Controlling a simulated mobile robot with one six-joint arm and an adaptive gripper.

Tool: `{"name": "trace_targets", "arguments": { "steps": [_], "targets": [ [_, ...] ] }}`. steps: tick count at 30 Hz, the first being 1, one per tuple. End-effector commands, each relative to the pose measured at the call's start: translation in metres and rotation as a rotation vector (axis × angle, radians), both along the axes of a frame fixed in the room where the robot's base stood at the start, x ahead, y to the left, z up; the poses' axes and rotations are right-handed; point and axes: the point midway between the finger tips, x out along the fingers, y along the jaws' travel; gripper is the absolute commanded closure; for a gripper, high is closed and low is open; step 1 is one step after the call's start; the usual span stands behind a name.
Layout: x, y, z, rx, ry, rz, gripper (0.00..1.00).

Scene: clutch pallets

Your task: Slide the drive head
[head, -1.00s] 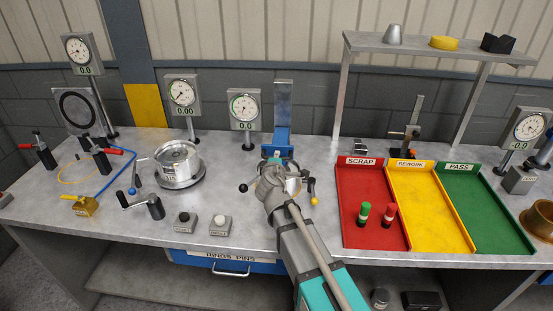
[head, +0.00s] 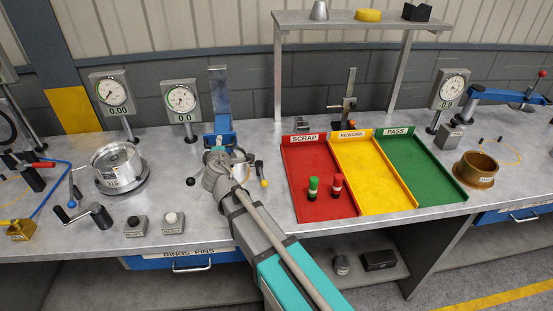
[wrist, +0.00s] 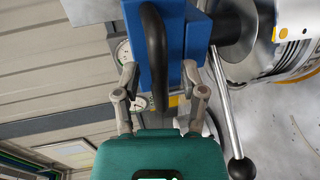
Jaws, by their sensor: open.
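The blue drive head (head: 218,138) sits on a grey upright rail (head: 218,90) at the back of the bench, partly hidden behind my arm in the head view. In the wrist view its blue body (wrist: 185,40) fills the upper middle, with a curved black handle (wrist: 155,50) on it. My gripper (wrist: 160,82) is open, with one finger on each side of the handle. I cannot tell whether either finger touches it. In the head view my gripper (head: 222,162) is in front of the drive head, its fingers hard to make out.
A silver lever with a black knob (wrist: 240,168) stands close beside my gripper. Left are a round metal part (head: 118,166), a crank and two buttons (head: 173,220). Right are red (head: 330,206), yellow (head: 375,180) and green (head: 425,175) trays. Dial gauges stand along the back.

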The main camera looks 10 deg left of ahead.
Motion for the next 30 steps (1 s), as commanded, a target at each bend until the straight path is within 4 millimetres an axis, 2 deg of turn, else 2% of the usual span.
{"name": "trace_targets", "arguments": {
  "steps": [11, 30],
  "targets": [
    [0.000, 0.000, 0.014, 0.000, 0.000, 0.000, 0.46],
    [0.000, 0.000, 0.066, 0.000, -0.001, 0.000, 0.46]
  ]
}}
